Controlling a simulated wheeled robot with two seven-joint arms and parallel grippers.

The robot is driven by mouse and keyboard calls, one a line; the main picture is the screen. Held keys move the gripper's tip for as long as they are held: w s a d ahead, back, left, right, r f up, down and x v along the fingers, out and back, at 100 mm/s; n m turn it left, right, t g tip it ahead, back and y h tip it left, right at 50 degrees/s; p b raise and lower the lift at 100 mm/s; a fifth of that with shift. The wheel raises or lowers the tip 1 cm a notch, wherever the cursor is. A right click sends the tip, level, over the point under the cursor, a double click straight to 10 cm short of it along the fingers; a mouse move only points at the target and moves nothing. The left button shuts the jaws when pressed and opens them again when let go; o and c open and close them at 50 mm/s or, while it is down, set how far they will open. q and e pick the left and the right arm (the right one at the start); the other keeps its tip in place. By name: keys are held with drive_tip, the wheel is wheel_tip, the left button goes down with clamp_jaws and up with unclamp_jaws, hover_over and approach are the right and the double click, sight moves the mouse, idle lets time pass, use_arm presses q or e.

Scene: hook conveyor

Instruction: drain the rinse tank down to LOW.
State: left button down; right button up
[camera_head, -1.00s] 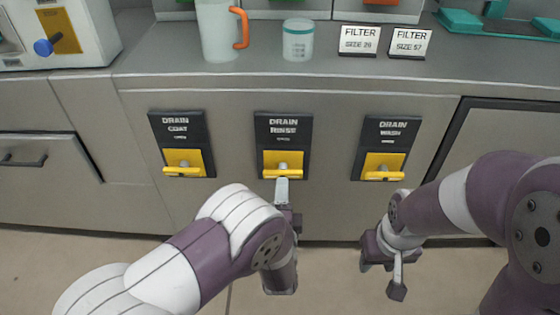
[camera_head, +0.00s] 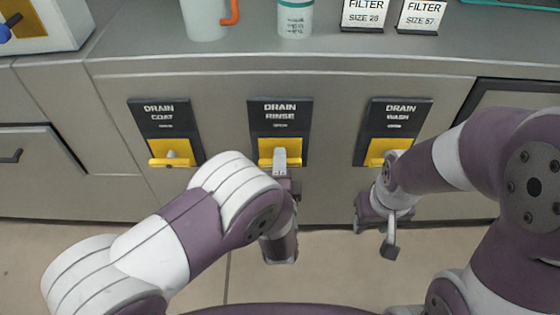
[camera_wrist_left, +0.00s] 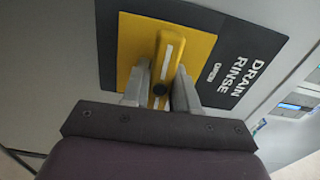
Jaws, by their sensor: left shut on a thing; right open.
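The DRAIN RINSE panel (camera_head: 281,115) is a dark plate with a yellow part, in the middle of the cabinet front. Its yellow handle (camera_head: 266,162) lies level across the panel in the head view. In the left wrist view the handle (camera_wrist_left: 168,60) stands between the two fingers of my left gripper (camera_wrist_left: 160,88). My left gripper (camera_head: 280,158) is shut on this handle. My right gripper (camera_head: 375,228) is open and empty, low in front of the cabinet below the DRAIN WASH panel. No rinse tank level shows in these frames.
The DRAIN COAT panel (camera_head: 165,125) is to the left and the DRAIN WASH panel (camera_head: 396,120) to the right, each with a yellow handle. On the counter stand a jug (camera_head: 207,18), a teal-lidded cup (camera_head: 295,20) and two FILTER signs (camera_head: 362,14).

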use_arm(q)
drive_tip(key=n+p, duration=0.2)
drive_tip(key=n, duration=0.1)
drive_tip(key=shift+r+n, duration=0.1)
drive_tip(key=shift+n, duration=0.2)
drive_tip(key=n+p, duration=0.2)
drive_tip(key=n, duration=0.2)
drive_tip(key=shift+n, duration=0.3)
idle(0.5)
drive_tip(key=c, duration=1)
unclamp_jaws()
drive_tip(key=shift+o, duration=0.2)
